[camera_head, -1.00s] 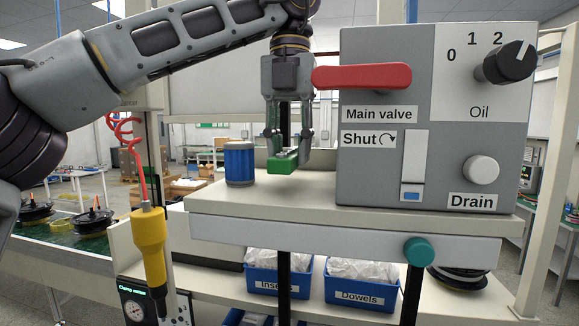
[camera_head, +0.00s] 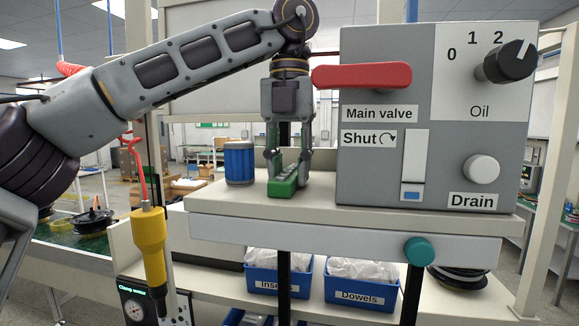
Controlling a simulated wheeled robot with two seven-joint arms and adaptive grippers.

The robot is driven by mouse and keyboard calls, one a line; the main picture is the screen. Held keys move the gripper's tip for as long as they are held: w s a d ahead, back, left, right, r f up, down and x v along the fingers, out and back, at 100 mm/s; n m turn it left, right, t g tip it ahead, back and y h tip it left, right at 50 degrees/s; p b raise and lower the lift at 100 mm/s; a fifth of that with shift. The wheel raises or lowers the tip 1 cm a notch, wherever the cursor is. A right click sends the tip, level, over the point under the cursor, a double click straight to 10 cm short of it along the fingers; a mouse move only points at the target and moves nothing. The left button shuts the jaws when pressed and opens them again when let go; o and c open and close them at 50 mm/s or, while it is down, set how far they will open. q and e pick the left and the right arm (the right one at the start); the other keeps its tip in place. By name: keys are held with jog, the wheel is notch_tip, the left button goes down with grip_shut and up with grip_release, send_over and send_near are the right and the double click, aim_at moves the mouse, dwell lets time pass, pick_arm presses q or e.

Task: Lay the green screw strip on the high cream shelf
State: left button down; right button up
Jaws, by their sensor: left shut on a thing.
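The green screw strip (camera_head: 283,186) is at the cream shelf's (camera_head: 330,206) surface, right of the blue can and left of the grey control box. It appears to rest on the shelf, lying lengthwise toward me. My left gripper (camera_head: 287,172) points straight down over it, with its fingers shut on the strip. The strip's far end is partly hidden by the fingers. My right gripper is not in view.
A blue can (camera_head: 239,163) stands close left of the strip. The grey control box (camera_head: 380,190) with a red valve handle (camera_head: 362,76) stands close on the right. A yellow tool (camera_head: 149,250) hangs at the left. Blue bins (camera_head: 277,280) sit below the shelf.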

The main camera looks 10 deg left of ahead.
aim_at(290, 170)
pick_arm(q)
jog(key=c, duration=1.1)
grip_release()
jog(key=shift+r, duration=0.2)
jog(key=shift+r, duration=3.6)
